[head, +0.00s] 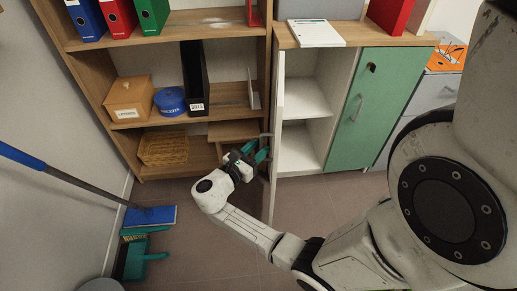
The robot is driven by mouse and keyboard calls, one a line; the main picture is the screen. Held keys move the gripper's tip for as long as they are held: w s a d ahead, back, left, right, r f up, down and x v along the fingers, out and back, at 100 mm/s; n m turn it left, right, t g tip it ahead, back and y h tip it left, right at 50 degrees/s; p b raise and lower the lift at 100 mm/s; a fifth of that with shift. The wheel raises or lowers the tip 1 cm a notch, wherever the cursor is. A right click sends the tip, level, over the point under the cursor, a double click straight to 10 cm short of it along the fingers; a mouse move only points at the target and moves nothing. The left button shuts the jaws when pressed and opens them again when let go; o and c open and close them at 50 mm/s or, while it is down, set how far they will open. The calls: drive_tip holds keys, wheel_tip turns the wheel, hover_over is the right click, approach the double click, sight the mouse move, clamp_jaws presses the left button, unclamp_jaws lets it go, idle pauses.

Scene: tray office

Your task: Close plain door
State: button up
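The plain door (278,100) is the left door of the low cabinet. It stands open, swung out towards me, and shows nearly edge-on with its white inner side. The white inside of the cabinet (307,98) with its shelf is exposed. My gripper (261,153), with teal fingers, is on the left, outer side of this door, close to its edge and a grey handle-like part. The fingers appear slightly apart, but I cannot tell whether they hold or touch the handle.
The green right door (362,108), with a dark lock and a grey handle, is shut. A wooden shelf unit (220,122) with binders, boxes and a wicker basket (164,149) stands left. A blue mop (150,216) and teal dustpan (137,257) lie on the left floor. Floor before the cabinet is clear.

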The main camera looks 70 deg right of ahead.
drive_tip(key=shift+s+d, duration=0.15)
drive_tip(key=shift+d, duration=0.15)
drive_tip(key=shift+c, duration=0.5)
clamp_jaws()
